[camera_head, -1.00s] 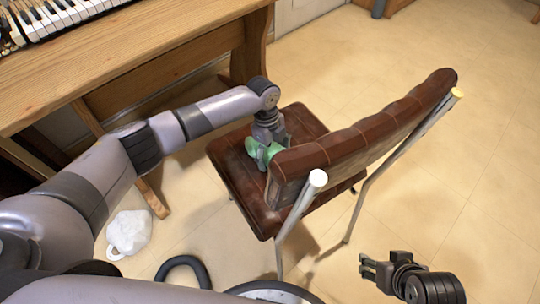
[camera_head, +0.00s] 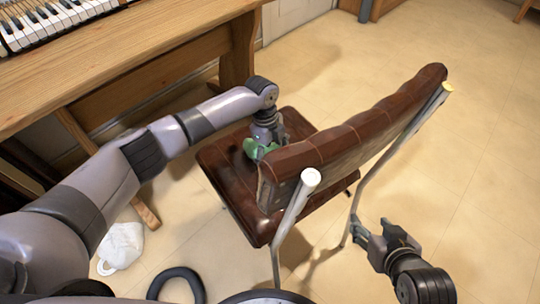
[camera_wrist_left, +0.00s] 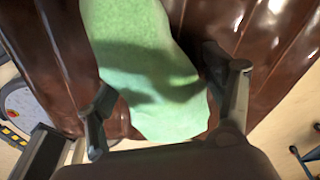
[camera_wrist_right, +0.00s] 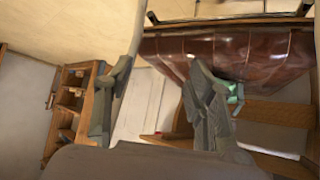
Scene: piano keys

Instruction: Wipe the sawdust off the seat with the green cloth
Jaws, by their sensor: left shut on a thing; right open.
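The brown leather chair (camera_head: 228,185) stands in the middle of the head view, its backrest (camera_head: 350,125) toward the right. My left gripper (camera_head: 262,148) is shut on the green cloth (camera_head: 250,150), low over the seat close to the backrest. In the left wrist view the cloth (camera_wrist_left: 150,75) hangs between the fingers against the brown leather. Sawdust cannot be made out on the visible seat; part is hidden by the arm and backrest. My right gripper (camera_head: 366,238) is open and empty beside the chair's right metal leg, behind the backrest.
A wooden desk with piano keys (camera_head: 45,20) stands at the upper left. A white bag (camera_head: 122,246) and a dark ring-shaped thing (camera_head: 178,278) lie on the floor at lower left. The tiled floor (camera_head: 470,120) on the right is clear.

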